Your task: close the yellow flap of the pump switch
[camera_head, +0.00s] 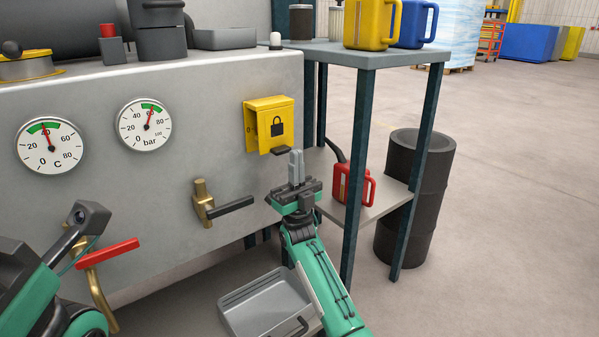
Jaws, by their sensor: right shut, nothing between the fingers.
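The yellow flap (270,124) of the pump switch bears a black padlock sign and sits on the right part of the grey machine front. It hangs from its top edge and stands out from the panel at the bottom. A yellow plate with a dark mark shows behind its left side. A small dark part (281,150) shows just below the flap; the rest of the switch is hidden. My right gripper (296,168) is shut and empty, fingers pointing up, just below and right of the flap. No contact with the flap shows. Of my left arm, only links show at the lower left.
Two gauges (144,125) are left of the flap. A brass valve with a black lever (231,207) and a red-handled valve (108,252) stick out below. A shelf table (395,55) with a red can (353,186) stands close right. A grey tray (262,306) lies low.

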